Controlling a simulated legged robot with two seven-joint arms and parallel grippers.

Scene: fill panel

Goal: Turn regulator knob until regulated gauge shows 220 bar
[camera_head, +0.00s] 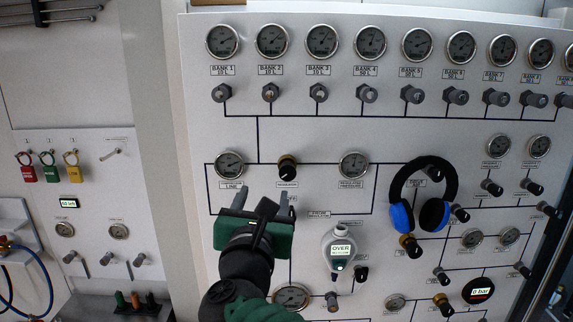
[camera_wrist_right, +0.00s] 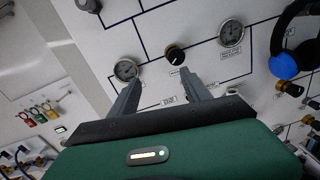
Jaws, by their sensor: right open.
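The regulator knob (camera_head: 287,168) is black with a brass collar and sits on the white panel between two gauges. The regulated pressure gauge (camera_head: 354,165) is to its right; its reading is too small to tell. The line gauge (camera_head: 229,164) is to its left. My right gripper (camera_head: 262,200) is open and empty below the knob, apart from it. In the right wrist view the knob (camera_wrist_right: 175,54) is beyond the two fingers (camera_wrist_right: 160,90), with the regulated gauge (camera_wrist_right: 231,33) at upper right. My left gripper is not in view.
Blue and black headphones (camera_head: 423,200) hang on the panel at right. A handheld meter reading OVER (camera_head: 340,248) is right of my gripper. A row of bank gauges (camera_head: 321,41) and valves runs above. Coloured padlocks (camera_head: 49,172) hang on a left panel.

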